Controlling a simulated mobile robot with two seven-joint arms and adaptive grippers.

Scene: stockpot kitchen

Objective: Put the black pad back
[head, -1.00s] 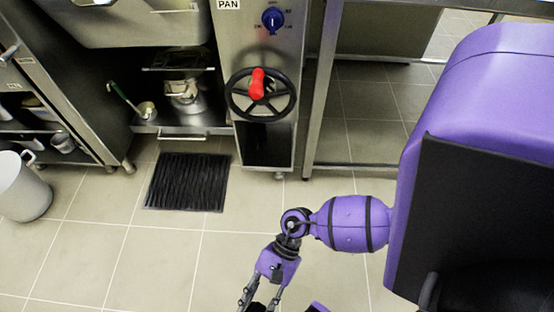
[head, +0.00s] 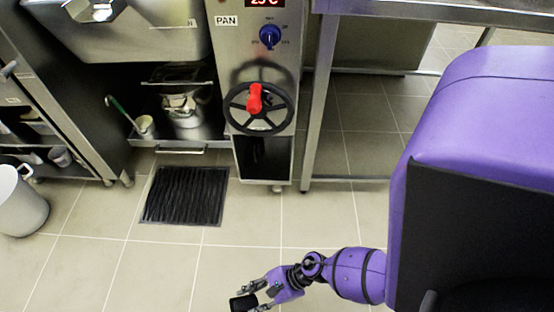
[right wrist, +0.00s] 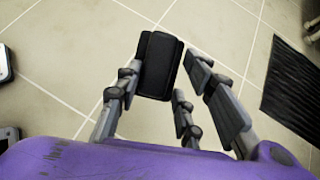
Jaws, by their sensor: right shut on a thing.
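The black pad (right wrist: 160,65) is a small dark block with a raised middle band. In the right wrist view it sits between the fingertips of my right gripper (right wrist: 164,78), which is shut on it. In the head view my right gripper (head: 258,296) is low in the picture, with the pad (head: 243,303) at its tips above the tiled floor. The picture's lower edge is close below the pad. My left gripper is not in view.
A ribbed black floor grate (head: 185,196) lies before the steel pan unit with its black handwheel (head: 259,108). A white bin (head: 20,203) stands at the left. A steel table (head: 430,12) is at the back right. The tiles between are clear.

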